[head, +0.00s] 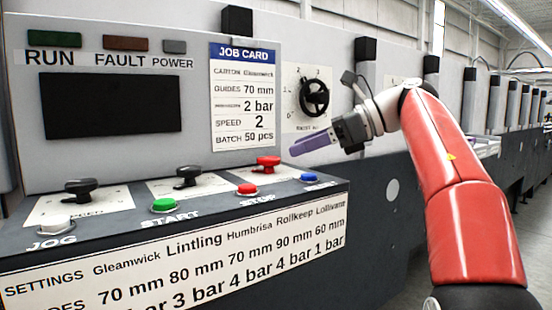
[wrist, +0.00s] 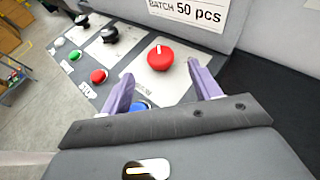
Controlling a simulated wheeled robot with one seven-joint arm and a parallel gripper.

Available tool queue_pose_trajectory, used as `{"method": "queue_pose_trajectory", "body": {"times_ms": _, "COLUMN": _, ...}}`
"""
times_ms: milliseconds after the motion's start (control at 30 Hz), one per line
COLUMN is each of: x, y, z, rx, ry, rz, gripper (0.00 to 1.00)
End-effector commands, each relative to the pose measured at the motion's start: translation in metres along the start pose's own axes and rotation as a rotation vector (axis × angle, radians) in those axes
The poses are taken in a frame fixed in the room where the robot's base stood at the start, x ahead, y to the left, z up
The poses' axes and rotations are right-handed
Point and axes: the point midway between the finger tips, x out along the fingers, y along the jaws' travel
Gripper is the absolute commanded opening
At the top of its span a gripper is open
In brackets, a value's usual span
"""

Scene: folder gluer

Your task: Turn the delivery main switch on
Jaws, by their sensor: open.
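A red rotary knob (head: 267,163) sits on a pale plate at the right of the sloped console top. In the wrist view the red knob (wrist: 160,57) carries a white pointer mark; its plate's lettering is too small to read, so I cannot confirm that it is the delivery main switch. My gripper (head: 296,148) has purple fingers and is empty, to the right of the knob and a little above the console. In the wrist view my gripper (wrist: 160,70) has its fingers spread apart, with the knob showing beyond and between their tips, not visibly touched.
The console front edge has white (head: 55,222), green (head: 164,204), red (head: 247,188) and blue (head: 309,177) buttons. Two black knobs (head: 81,188) (head: 188,175) stand left of the red knob. A job card (head: 245,97) and black handwheel (head: 313,97) are on the wall behind.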

Motion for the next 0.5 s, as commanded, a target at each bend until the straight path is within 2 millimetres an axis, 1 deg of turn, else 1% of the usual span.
{"method": "queue_pose_trajectory", "body": {"times_ms": 33, "x": 0.01, "y": 0.001, "z": -0.002, "rx": 0.0, "ry": -0.001, "rz": 0.004, "gripper": 0.62}}
{"method": "queue_pose_trajectory", "body": {"times_ms": 233, "x": 0.043, "y": 0.001, "z": -0.001, "rx": 0.001, "ry": -0.003, "rz": 0.003, "gripper": 0.62}}
{"method": "queue_pose_trajectory", "body": {"times_ms": 400, "x": 0.06, "y": 0.001, "z": 0.0, "rx": 0.002, "ry": -0.004, "rz": 0.002, "gripper": 0.62}}
{"method": "queue_pose_trajectory", "body": {"times_ms": 500, "x": 0.064, "y": 0.001, "z": 0.001, "rx": 0.002, "ry": -0.004, "rz": 0.001, "gripper": 0.62}}
